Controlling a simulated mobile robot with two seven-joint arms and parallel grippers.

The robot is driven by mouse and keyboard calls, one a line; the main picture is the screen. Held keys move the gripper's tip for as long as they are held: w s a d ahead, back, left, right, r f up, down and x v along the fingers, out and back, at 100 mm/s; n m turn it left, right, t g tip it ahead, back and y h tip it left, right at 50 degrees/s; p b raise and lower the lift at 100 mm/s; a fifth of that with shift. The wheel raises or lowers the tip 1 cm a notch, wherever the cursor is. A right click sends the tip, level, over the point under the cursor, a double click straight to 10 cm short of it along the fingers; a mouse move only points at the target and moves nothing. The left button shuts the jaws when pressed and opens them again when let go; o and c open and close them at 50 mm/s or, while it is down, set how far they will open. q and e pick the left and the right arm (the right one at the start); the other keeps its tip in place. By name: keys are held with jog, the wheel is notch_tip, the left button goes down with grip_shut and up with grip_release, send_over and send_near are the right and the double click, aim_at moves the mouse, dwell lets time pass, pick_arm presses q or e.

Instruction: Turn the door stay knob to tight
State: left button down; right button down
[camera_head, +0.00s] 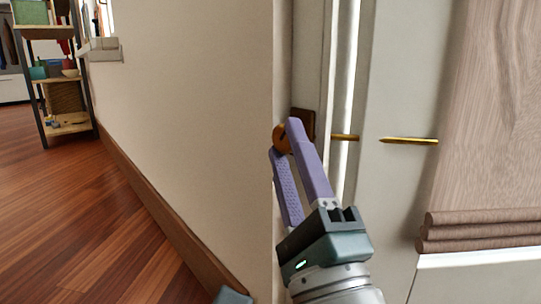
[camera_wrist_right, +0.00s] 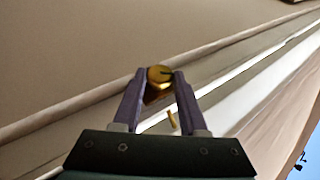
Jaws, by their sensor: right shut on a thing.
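The door stay knob (camera_head: 280,138) is a round, brass-orange knob by a dark brown mounting block (camera_head: 304,123) on the door frame. In the right wrist view the knob (camera_wrist_right: 159,74) shows a dark line on its face, running from near its middle toward the right. My right gripper (camera_head: 284,139) is shut on the knob, with one purple finger on each side; the fingers also flank it in the right wrist view (camera_wrist_right: 158,77). The fingers partly hide the knob in the head view. A brass rod (camera_head: 409,141) extends to the right across the pale door.
A beige wall (camera_head: 190,110) with a brown baseboard (camera_head: 165,220) stands left of the frame. Wooden boards (camera_head: 485,231) lie close on the right. A shelf unit (camera_head: 66,84) stands far left, with open wooden floor (camera_head: 70,210) before it.

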dwell(0.4)
jog(key=shift+c, duration=2.4)
grip_release()
